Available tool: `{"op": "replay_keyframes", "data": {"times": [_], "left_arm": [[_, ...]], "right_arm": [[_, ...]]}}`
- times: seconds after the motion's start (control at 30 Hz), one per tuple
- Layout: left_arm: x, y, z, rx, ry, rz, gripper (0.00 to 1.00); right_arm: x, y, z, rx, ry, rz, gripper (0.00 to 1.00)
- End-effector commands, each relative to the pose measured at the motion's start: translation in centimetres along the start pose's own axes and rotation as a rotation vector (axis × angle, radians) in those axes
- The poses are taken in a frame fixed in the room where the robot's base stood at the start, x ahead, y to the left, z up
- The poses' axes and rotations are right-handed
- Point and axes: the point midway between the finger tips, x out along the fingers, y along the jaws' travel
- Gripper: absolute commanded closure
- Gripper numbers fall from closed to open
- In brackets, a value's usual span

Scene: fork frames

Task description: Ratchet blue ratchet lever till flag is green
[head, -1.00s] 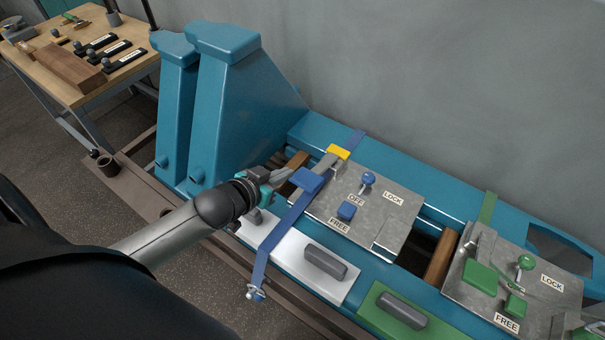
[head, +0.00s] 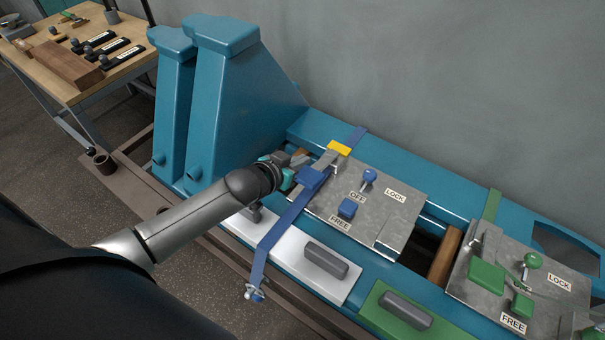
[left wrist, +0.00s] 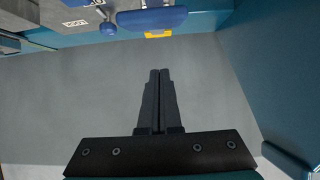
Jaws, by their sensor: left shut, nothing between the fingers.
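The blue ratchet lever (head: 312,177) has a wide blue grip and sits at the left end of a grey metal plate (head: 385,190). A blue strap (head: 283,228) runs beneath it. A yellow tab (head: 339,149) is just behind the lever; I see no green on it. In the left wrist view the blue grip (left wrist: 153,18) and yellow tab (left wrist: 158,34) are at the top, beyond my fingertips. My left gripper (head: 301,162) is beside the lever's left side, its closed fingers (left wrist: 160,72) empty. Contact with the lever is not clear. My right gripper is not in view.
The plate carries a blue knob (head: 369,175) and a blue block (head: 347,208) by OFF, LOCK and FREE labels. A similar green-marked station (head: 487,277) is to the right. Tall teal uprights (head: 222,100) stand close behind my left arm. A grey wall backs the rail.

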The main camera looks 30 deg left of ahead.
Motion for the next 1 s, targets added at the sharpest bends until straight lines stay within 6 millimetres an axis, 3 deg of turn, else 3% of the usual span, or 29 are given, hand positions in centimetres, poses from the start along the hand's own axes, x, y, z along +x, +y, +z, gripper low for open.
{"op": "replay_keyframes", "data": {"times": [0.17,0.23,0.43,1.0], "left_arm": [[2.7,0.0,0.1,0.0,0.002,0.0,1.0],[2.8,0.1,1.9,-0.001,-0.005,0.0,1.0],[3.2,0.1,3.6,0.0,-0.001,0.001,1.0],[3.2,0.1,4.3,-0.001,-0.001,0.001,1.0]], "right_arm": [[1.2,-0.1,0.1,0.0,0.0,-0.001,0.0],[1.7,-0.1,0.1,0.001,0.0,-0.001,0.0],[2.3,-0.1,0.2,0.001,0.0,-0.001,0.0],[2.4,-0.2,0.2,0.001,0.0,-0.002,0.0]]}}
